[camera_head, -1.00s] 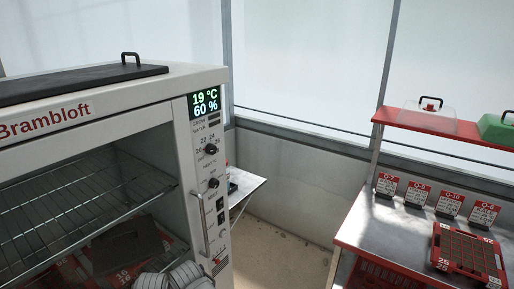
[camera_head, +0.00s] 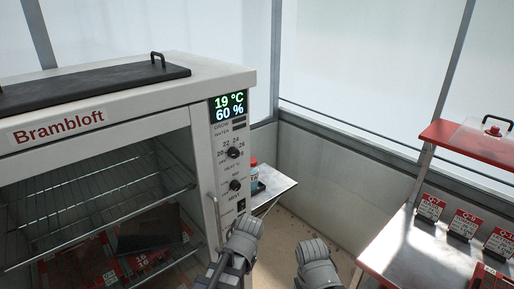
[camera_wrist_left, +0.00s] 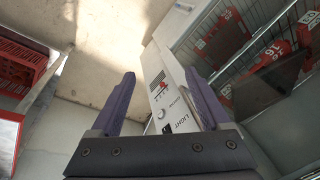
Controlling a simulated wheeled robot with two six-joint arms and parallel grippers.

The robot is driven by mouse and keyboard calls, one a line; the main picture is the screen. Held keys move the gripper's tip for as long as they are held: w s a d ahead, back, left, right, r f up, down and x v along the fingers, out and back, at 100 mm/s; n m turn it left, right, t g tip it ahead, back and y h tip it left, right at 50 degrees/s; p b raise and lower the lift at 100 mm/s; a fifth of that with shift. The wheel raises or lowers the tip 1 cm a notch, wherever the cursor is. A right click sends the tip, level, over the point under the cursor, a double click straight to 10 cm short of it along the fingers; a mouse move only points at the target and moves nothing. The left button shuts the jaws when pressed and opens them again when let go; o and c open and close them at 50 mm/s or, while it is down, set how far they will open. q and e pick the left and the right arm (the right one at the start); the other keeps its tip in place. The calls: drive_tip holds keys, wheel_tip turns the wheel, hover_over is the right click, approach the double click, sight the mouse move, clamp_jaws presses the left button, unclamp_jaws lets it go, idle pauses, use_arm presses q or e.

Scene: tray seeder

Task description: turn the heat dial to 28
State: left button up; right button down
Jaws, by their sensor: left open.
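The heat dial (camera_head: 233,152) is a small black knob on the cabinet's control strip, below a display (camera_head: 229,106) reading 19 °C and 60 %. Numbers from 20 upward ring the dial; its pointer is too small to read. A second dark knob (camera_head: 235,185) sits lower on the strip. My left gripper (camera_wrist_left: 160,88) is open and empty, its two purple fingers on either side of the control strip (camera_wrist_left: 157,75) in the left wrist view. In the head view only grey arm parts show at the bottom, below the dials; my right gripper's fingers are not visible.
A metal bench (camera_head: 415,245) with label cards is at right. Bare floor lies between.

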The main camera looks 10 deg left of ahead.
use_arm(q)
drive_tip(key=w+a+r+n+t+y+p, duration=0.1)
drive_tip(key=w+a+r+n+t+y, duration=0.15)
drive_tip(key=w+a+r+n, duration=0.35)
drive_tip(key=n+t+y, duration=0.3)
drive_tip(key=t+y, duration=0.5)
approach(235, 154)
drive_tip(key=shift+x, duration=4.4)
clamp_jaws()
